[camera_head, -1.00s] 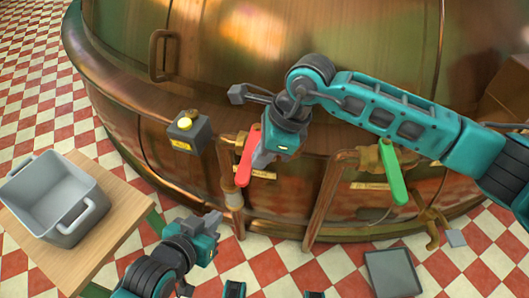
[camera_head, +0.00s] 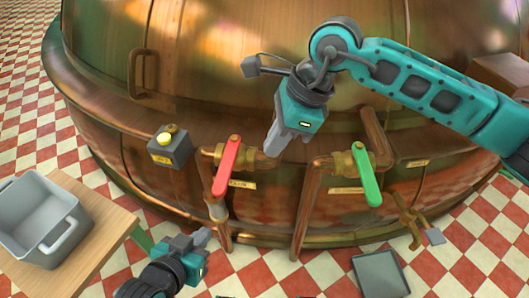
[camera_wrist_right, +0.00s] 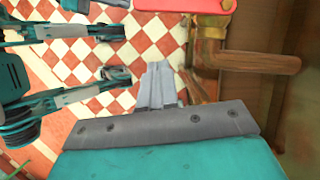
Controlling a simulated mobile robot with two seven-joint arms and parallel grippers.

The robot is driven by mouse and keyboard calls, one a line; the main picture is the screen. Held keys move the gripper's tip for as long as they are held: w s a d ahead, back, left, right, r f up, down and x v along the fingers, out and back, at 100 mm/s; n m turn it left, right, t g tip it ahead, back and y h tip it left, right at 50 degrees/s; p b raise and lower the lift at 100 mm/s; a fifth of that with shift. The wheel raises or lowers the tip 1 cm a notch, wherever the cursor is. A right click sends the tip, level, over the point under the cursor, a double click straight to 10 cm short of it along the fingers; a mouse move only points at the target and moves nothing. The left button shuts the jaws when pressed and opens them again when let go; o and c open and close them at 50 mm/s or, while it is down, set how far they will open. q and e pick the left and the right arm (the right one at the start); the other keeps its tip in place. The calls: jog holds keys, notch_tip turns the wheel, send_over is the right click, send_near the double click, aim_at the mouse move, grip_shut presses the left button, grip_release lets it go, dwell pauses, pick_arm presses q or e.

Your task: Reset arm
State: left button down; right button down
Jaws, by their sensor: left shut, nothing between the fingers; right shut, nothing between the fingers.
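My right gripper (camera_head: 274,146) is in front of the copper kettle (camera_head: 300,60), just right of the red valve handle (camera_head: 227,165) and apart from it. Its jaws are shut and empty, and they also show in the right wrist view (camera_wrist_right: 158,85). The red handle shows at the top of that view (camera_wrist_right: 185,4). My left gripper (camera_head: 205,236) is low in the head view, right of the wooden table, shut and empty. The green valve handle (camera_head: 368,178) hangs to the right of my right gripper.
A grey bin (camera_head: 42,222) stands on a wooden table (camera_head: 105,225) at the left. A box with a yellow button (camera_head: 168,147) is on the kettle's front. Copper pipes (camera_head: 306,210) run down to the checkered floor. A grey tray (camera_head: 380,274) lies at the lower right.

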jog(key=shift+d+r, duration=0.2)
jog(key=shift+r, duration=0.4)
